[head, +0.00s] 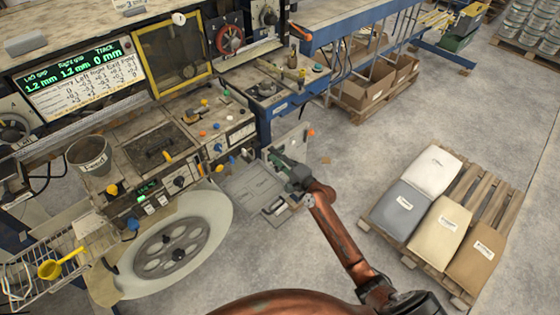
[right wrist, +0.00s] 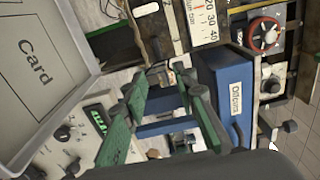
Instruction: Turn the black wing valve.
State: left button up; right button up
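I cannot surely single out the black wing valve in either view. A small dark fitting (right wrist: 160,76) shows just beyond my fingertips in the right wrist view, but its shape is too unclear to name it. My right gripper (head: 274,157) reaches from below to the right front side of the machine, near the grey panel. In the right wrist view its two green fingers (right wrist: 165,98) stand apart with a gap and nothing gripped between them. The gripper and wrist hide part of the machine's side. My left gripper is not in view.
A blue box labelled Dancers (right wrist: 224,95) is close to the right finger. A tray with a card (right wrist: 45,65) is at the left. The machine's red handwheel (head: 230,39) is further back.

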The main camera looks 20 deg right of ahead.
jog(key=v, duration=0.3)
jog(key=shift+s+d, duration=0.15)
jog(key=shift+s, duration=0.25)
